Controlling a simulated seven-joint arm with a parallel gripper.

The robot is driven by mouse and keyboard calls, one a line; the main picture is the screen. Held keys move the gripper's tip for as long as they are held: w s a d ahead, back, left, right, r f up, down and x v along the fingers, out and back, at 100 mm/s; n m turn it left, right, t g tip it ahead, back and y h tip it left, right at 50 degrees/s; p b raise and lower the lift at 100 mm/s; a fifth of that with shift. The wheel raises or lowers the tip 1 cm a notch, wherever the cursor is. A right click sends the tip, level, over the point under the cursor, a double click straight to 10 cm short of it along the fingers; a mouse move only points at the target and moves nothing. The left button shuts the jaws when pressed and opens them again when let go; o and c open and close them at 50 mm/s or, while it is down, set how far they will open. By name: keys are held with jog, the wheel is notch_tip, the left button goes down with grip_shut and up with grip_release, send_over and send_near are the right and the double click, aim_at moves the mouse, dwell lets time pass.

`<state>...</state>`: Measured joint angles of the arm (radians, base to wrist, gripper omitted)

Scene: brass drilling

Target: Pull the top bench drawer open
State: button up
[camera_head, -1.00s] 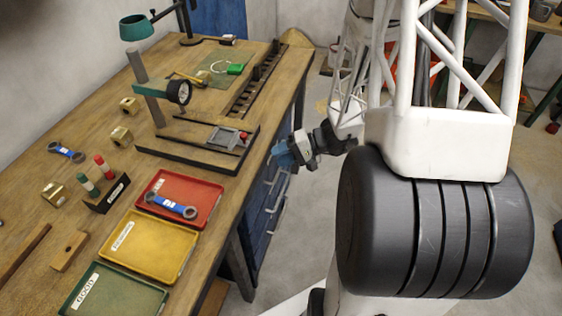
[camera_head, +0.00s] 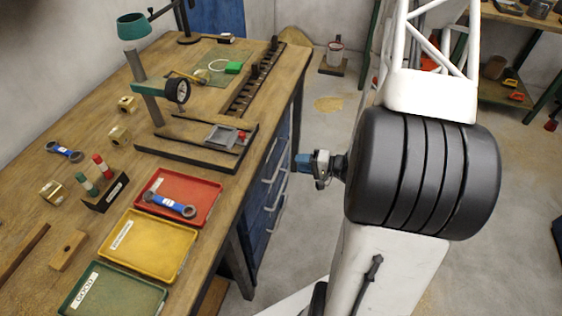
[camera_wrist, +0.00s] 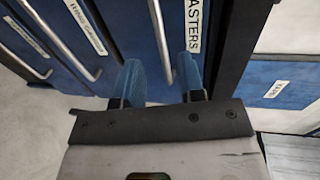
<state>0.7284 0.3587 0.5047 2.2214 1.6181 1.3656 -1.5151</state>
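The blue bench drawers (camera_head: 262,207) are stacked in the bench's front, below the top, with grey bar handles (camera_head: 271,168). They look shut. In the wrist view, a drawer front with a white label ending in "ASTERS" (camera_wrist: 193,25) faces me, and its bar handle (camera_wrist: 160,38) runs into the space between my fingers in the picture. My gripper (camera_head: 299,162) is at the right of the drawer fronts, pointing at them, with a visible gap in the head view. Its two blue fingers (camera_wrist: 161,68) are apart and hold nothing. I cannot tell the exact depth to the handle.
The wooden bench top (camera_head: 100,60) holds a red tray (camera_head: 208,208), a yellow tray (camera_head: 150,262), a green tray (camera_head: 90,300) and a drill stand (camera_head: 150,105). Its edge overhangs near my gripper. The floor (camera_head: 325,125) beside the bench is open.

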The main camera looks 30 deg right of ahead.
aim_at(281, 160)
jog(key=shift+w+a, duration=0.1)
jog(key=shift+a, duration=0.05)
jog(key=shift+x, duration=3.7)
grip_shut()
